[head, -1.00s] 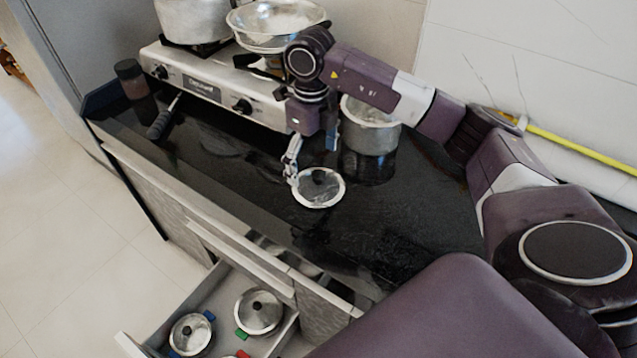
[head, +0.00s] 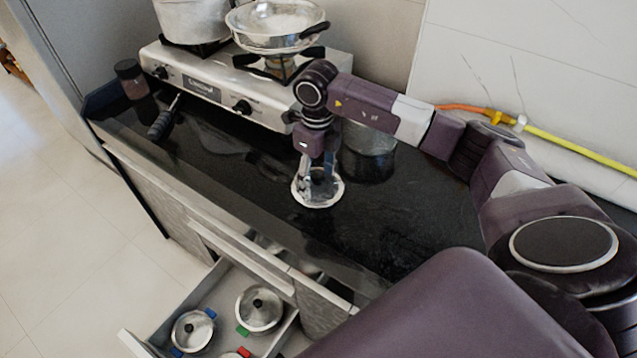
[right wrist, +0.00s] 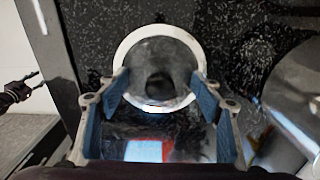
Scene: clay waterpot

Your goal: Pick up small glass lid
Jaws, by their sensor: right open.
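The small glass lid (head: 321,204) is round, with a pale rim and a dark see-through middle. It lies flat on the black counter in front of the steel pot. In the right wrist view the lid (right wrist: 158,48) shows its dark knob (right wrist: 160,87) between my fingers. My right gripper (head: 318,178) points down over the lid, open, with one finger on each side of the knob and neither seen touching it. Its blue finger pads also frame the lid in the right wrist view (right wrist: 160,86). My left gripper (right wrist: 24,88) shows small at the left edge there; its opening is unclear.
A steel pot (head: 368,137) stands just behind the lid, partly hidden by my right arm. A stove (head: 205,86) with a pot and a pan is at the back. The counter right of the lid is clear.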

